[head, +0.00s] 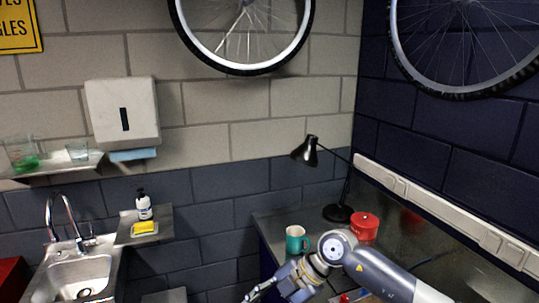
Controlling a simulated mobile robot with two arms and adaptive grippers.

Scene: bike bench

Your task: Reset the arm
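My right arm (375,268) comes in from the lower right of the head view and bends at a round joint above the workbench. My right gripper (256,292) hangs at the bottom edge of the view, left of the bench's near corner. Its fingers point down and to the left and are partly cut off, so their opening is unclear. I see nothing held in the part that shows. My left arm and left gripper are out of view.
A teal mug (296,239), a red container (364,228) and a black lamp (338,212) stand on the bench (268,222) close to my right arm. A sink (78,277) and a small shelf (128,237) with a bottle (144,206) and yellow sponge (145,227) are at left.

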